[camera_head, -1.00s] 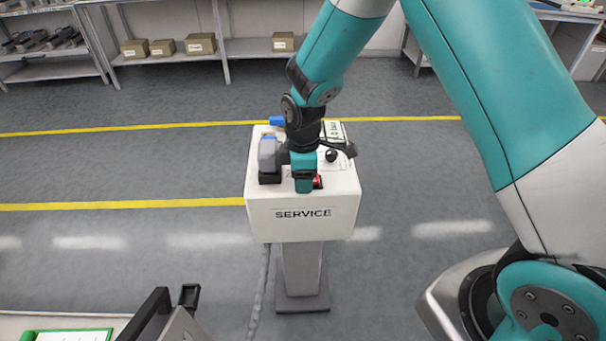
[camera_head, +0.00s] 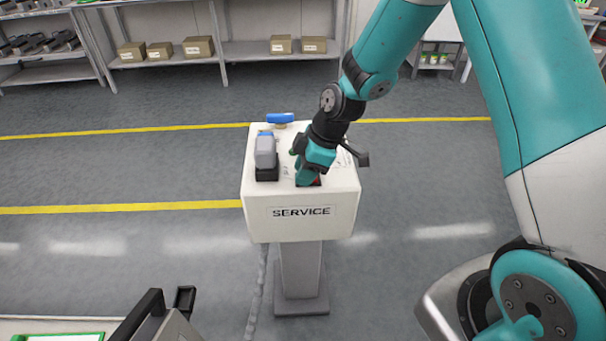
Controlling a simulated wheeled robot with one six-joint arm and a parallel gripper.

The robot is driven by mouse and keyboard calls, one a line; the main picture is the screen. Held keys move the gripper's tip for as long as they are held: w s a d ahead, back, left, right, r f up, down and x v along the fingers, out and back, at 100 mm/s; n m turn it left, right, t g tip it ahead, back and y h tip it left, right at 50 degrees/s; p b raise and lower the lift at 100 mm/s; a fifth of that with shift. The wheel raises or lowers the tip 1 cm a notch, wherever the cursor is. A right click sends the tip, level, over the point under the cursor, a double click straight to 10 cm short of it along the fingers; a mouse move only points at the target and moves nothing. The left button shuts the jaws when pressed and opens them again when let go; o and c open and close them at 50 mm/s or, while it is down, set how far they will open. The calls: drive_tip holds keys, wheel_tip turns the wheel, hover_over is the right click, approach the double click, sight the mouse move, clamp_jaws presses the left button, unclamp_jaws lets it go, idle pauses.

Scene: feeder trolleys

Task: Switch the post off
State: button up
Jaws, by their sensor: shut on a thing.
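The white service post (camera_head: 262,225), labelled SERVICE, stands on a grey column in the middle of the view. My gripper (camera_head: 306,180) is down at the front of its top panel, tilted. The switch's setting is hidden by my gripper.
A grey block with a blue top (camera_head: 265,150) stands in a black holder left of my gripper. A blue handle (camera_head: 280,117) is at the panel's back edge. Shelves with cardboard boxes (camera_head: 198,46) line the back wall. A trolley edge (camera_head: 150,315) is at lower left.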

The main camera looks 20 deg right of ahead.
drive_tip(key=o, duration=0.9)
drive_tip(key=shift+r, duration=0.1)
drive_tip(key=v, duration=1.7)
drive_tip(key=shift+r+p, duration=0.15)
drive_tip(key=shift+p, duration=0.2)
drive_tip(key=shift+s, duration=0.1)
drive_tip(key=s+a+r+m+p, duration=0.2)
drive_tip(key=s+a+r, duration=0.1)
drive_tip(key=s, duration=0.4)
drive_tip(key=s+a+r+m+g+p, duration=0.1)
drive_tip(key=s+a+r+m+p, duration=0.1)
drive_tip(key=s, duration=0.6)
drive_tip(key=s+a+r+m+p, duration=0.2)
drive_tip(key=s+a+r+m, duration=0.1)
drive_tip(key=s+a+r, duration=0.2)
drive_tip(key=shift+s+a+r, duration=0.1)
drive_tip(key=shift+s+a, duration=0.2)
drive_tip(key=shift+s, duration=0.3)
drive_tip(key=shift+s+a+r, duration=0.15)
drive_tip(key=shift+s+a, duration=0.15)
drive_tip(key=shift+s, duration=0.35)
